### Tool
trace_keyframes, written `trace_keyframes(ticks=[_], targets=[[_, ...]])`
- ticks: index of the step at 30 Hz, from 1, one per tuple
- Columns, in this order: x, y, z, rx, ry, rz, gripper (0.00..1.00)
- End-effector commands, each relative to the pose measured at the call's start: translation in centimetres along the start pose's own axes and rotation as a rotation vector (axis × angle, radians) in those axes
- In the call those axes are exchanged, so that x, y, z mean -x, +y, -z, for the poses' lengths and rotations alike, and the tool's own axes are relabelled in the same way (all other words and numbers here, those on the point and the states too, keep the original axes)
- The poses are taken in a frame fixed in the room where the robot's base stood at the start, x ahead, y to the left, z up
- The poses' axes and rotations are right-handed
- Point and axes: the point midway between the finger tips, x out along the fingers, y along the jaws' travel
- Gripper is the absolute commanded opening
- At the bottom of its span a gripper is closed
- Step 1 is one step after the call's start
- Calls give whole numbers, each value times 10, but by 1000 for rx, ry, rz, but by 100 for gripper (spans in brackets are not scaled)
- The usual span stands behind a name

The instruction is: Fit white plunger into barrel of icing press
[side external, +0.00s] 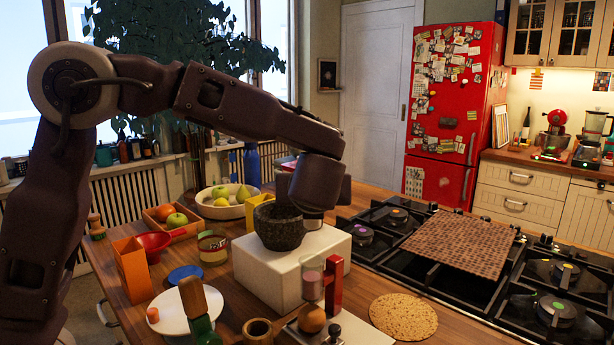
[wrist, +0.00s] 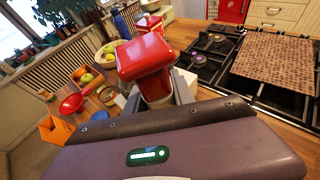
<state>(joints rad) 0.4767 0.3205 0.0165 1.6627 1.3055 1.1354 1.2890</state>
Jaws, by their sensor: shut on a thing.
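My gripper (side external: 314,212) hangs over the white block, right beside the dark stone mortar (side external: 280,228). A large red block-shaped head (wrist: 148,57) shows above that pale part; I cannot tell how the two join. In the side view only a small pale end shows under the gripper. A clear pinkish barrel (side external: 311,277) with a red upright handle (side external: 334,284) stands in front of the white block, below the gripper and apart from it. Its opening is not clear.
The white block (side external: 262,277) stands mid-counter. A green bottle (side external: 200,322), white plate (side external: 172,318), orange box (side external: 131,265) and fruit bowl (side external: 238,208) crowd the left. A round cork mat (side external: 403,316) lies at front right. The gas hob (side external: 425,285) carries a woven mat (side external: 462,243).

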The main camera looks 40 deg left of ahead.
Motion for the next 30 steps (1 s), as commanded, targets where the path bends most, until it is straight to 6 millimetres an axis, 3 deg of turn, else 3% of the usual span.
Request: trace_keyframes(ticks=[11, 24, 30], targets=[[-1, 1, 3, -1, 0, -10, 0], [-19, 0, 46, -4, 1, -11, 0], [-23, 0, 55, 0, 0, -9, 0]])
